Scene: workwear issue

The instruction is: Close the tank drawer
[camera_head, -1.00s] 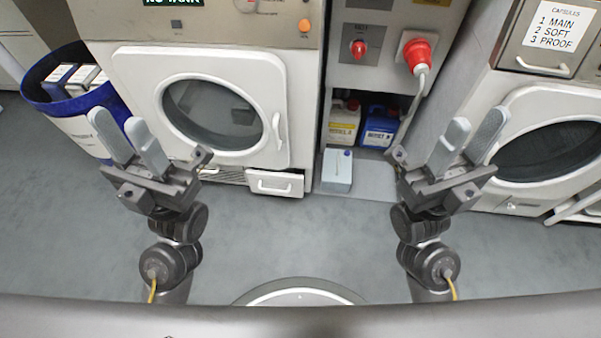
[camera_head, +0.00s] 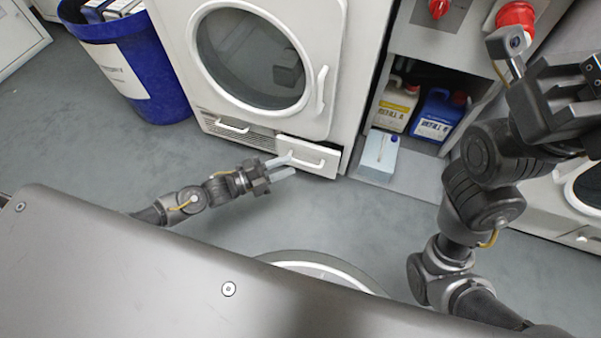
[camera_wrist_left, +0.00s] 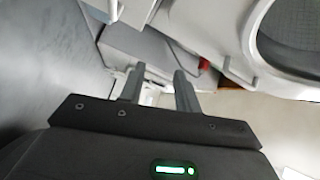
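The tank drawer (camera_head: 300,151) is a white front with a bar handle, low on the left dryer, under its round door. It stands out a little from the machine. My left gripper (camera_head: 283,166) is low in front of the drawer's left part, its two fingers apart, fingertips close to the front; I cannot tell whether they touch. In the left wrist view the fingers (camera_wrist_left: 158,92) are spread with a pale part seen between them. My right gripper (camera_head: 560,95) is raised at the upper right, near the camera; its fingers do not show clearly.
The dryer door (camera_head: 262,65) is shut above the drawer. A blue bin (camera_head: 150,75) stands to the left. A grey-blue box (camera_head: 379,155) and yellow (camera_head: 397,105) and blue (camera_head: 436,117) refill containers are to the right.

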